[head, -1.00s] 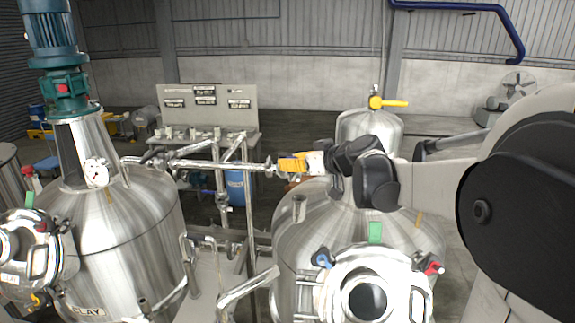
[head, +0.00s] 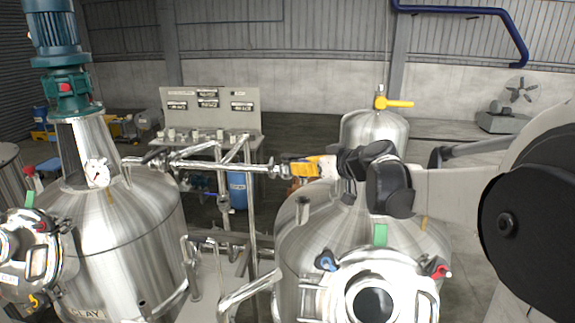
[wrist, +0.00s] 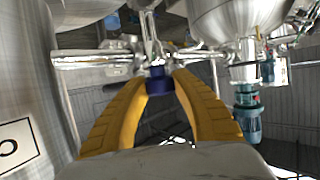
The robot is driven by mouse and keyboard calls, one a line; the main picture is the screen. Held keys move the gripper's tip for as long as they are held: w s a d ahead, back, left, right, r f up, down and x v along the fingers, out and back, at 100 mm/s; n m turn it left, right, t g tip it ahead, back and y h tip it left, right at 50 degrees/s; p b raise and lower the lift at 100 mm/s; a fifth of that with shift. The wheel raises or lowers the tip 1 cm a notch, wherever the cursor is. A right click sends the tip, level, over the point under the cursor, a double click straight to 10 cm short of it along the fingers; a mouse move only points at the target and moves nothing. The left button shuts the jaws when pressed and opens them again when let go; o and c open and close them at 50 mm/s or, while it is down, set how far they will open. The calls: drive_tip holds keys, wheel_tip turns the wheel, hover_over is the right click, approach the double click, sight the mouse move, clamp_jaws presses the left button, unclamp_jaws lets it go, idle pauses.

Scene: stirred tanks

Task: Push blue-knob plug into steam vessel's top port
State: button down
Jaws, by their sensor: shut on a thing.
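My gripper (head: 297,167) has yellow fingers and points left, above the left shoulder of the front steel vessel (head: 330,232). In the wrist view my gripper (wrist: 160,76) is shut on the blue-knob plug (wrist: 160,83), whose dark blue knob sits between the fingertips. The plug's lower end is hard to make out against the metal pipes behind it. A short upright port stub (head: 303,211) stands on the front vessel's dome, below the gripper in the head view and apart from it. I cannot read which vessel is the steam vessel.
A steel vessel with a green-blue motor (head: 62,75) stands at left, marked CLAY (head: 88,314). Pipework (head: 215,165) runs just left of my fingertips. A round hatch (head: 373,300) is at the front. Another vessel with a yellow-handled valve (head: 393,103) stands behind.

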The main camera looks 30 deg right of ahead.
sight(303, 176)
drive_tip(key=shift+f+b, duration=1.3)
drive_tip(key=shift+f, duration=0.6)
drive_tip(key=shift+f+b, duration=1.95)
drive_tip(key=shift+f, duration=0.1)
drive_tip(key=c, duration=1)
unclamp_jaws()
drive_tip(key=shift+c, duration=0.2)
drive_tip(key=v, duration=1.2)
